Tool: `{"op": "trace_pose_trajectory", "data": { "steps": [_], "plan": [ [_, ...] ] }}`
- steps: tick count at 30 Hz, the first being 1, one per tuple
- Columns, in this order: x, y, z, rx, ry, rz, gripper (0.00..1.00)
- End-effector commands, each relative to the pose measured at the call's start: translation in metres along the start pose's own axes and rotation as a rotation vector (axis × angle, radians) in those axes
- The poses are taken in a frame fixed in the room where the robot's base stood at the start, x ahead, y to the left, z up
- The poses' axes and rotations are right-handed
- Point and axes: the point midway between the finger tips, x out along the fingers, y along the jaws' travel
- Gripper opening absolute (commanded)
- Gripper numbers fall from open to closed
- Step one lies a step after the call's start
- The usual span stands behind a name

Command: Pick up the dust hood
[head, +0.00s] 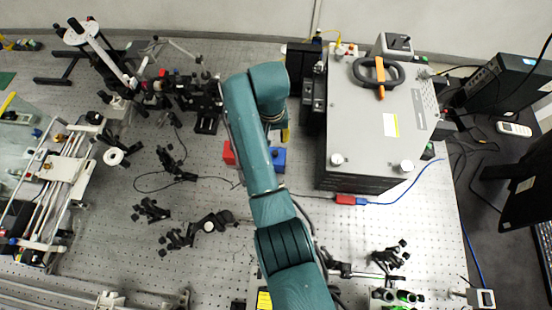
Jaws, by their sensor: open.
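No part in the head view is clearly marked as the dust hood. The closest match is a large light grey box-like cover (365,125) over dark sides, on the right of the bench. Its top carries a black loop with an orange strap (378,75), a yellow-edged label and two white knobs at the front corners. My teal arm reaches up from the bottom, and its wrist bends over left of the grey cover, apart from it in the picture. My gripper's fingers cannot be made out; the wrist and arm hide that area.
A red block (228,152) and a blue block (278,158) show on either side of my arm. Optic mounts (175,165) crowd the bench left. A red connector (345,199) with a blue cable lies before the cover. Bare bench shows around (400,215).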

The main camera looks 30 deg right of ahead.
Motion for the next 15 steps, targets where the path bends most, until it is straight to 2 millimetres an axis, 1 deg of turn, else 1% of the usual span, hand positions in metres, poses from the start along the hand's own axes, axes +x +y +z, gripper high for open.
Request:
{"op": "trace_pose_trajectory", "data": {
  "steps": [1, 3, 7, 10, 14, 15],
  "plan": [
    [0.012, 0.0, 0.001, 0.0, -0.004, 0.001, 0.52],
    [0.025, 0.0, 0.001, 0.0, -0.002, 0.001, 0.52],
    [0.038, 0.001, 0.001, 0.0, 0.0, 0.0, 0.52],
    [0.05, 0.003, 0.005, 0.0, -0.002, 0.0, 0.52],
    [0.073, 0.009, 0.013, 0.0, -0.003, 0.001, 0.52],
    [0.08, 0.008, 0.011, -0.001, -0.001, 0.0, 0.52]
  ]
}}
